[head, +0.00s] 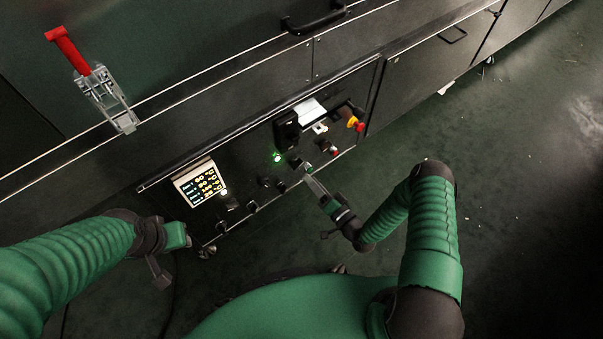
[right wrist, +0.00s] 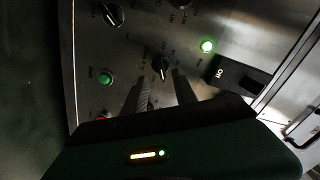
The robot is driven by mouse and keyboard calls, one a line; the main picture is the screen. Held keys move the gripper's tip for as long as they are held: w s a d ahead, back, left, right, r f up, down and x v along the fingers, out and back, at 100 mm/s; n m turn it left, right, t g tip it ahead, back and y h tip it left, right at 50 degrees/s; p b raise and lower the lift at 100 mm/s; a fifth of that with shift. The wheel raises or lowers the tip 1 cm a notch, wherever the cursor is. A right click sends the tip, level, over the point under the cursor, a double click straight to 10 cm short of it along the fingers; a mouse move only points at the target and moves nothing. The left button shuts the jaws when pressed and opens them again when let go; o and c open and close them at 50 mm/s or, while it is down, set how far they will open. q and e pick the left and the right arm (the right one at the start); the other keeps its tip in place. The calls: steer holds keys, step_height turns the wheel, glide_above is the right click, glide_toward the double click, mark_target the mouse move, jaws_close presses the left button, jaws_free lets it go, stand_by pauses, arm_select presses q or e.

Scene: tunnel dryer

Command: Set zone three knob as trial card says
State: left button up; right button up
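The control panel (head: 240,170) carries a lit display (head: 198,183) with several yellow temperature lines. Black knobs sit along its lower part; their labels are too small to read. In the right wrist view a black knob (right wrist: 160,66) with a white pointer mark stands between the two finger ends of my right gripper (right wrist: 161,77). The fingers are apart, with a gap beside the knob; I cannot tell whether they touch it. In the head view my right gripper (head: 305,174) reaches the panel. My left gripper (head: 180,236) hangs below the display; its fingers are not clear. A white card (head: 311,110) is unreadable.
A green lamp (head: 277,157) glows near the right gripper. A red and yellow emergency stop (head: 355,123) sits at the panel's right. Another knob (right wrist: 110,14) and a green button (right wrist: 105,77) are nearby. A red-handled clamp (head: 85,75) is at upper left.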

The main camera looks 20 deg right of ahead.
steer(key=b+x, duration=0.1)
steer(key=x, duration=0.5)
steer(key=shift+b, duration=0.3)
jaws_close()
